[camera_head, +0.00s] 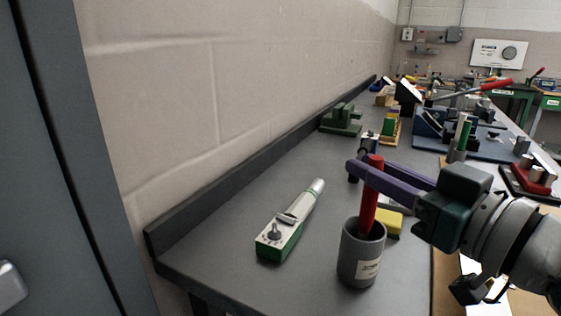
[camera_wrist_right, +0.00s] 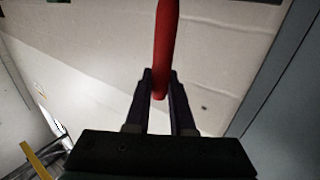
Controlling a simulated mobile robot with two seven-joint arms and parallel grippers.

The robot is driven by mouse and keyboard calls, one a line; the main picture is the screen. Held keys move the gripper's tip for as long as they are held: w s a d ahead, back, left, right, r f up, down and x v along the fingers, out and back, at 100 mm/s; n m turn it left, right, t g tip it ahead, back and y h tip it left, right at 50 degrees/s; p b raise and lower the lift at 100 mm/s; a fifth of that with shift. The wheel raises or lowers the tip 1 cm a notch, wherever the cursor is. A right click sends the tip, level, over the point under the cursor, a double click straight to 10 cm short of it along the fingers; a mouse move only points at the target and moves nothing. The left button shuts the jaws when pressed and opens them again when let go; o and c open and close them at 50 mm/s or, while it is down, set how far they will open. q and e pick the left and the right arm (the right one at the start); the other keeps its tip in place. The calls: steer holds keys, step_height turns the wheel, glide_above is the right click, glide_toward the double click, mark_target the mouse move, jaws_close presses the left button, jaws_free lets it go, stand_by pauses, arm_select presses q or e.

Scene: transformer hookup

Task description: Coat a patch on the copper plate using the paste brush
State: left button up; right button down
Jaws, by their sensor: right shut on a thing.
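The paste brush shows as a red handle (camera_head: 368,212) standing nearly upright, its lower end hidden inside a grey pot (camera_head: 350,266) with a pale label. My right gripper (camera_head: 370,174) has purple fingers and is shut on the handle above the pot's rim. In the right wrist view the red handle (camera_wrist_right: 165,40) sits between the dark fingertips (camera_wrist_right: 160,88). The bristles are hidden. I cannot make out the copper plate in either view. My left gripper is not in view.
A white and green device (camera_head: 281,235) with a knob lies left of the pot. A yellow block (camera_head: 388,223) sits close behind the pot. Green blocks (camera_head: 342,120) and several tools stand farther back. The grey bench (camera_head: 215,262) is clear at front left, with a wall beside it.

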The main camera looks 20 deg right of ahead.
steer(key=shift+f, duration=0.4)
steer(key=shift+f, duration=0.2)
stand_by(1.4)
step_height(320, 180, up, 7)
steer(key=p, duration=0.7)
steer(key=shift+r+p, duration=0.2)
steer(key=shift+p, duration=0.2)
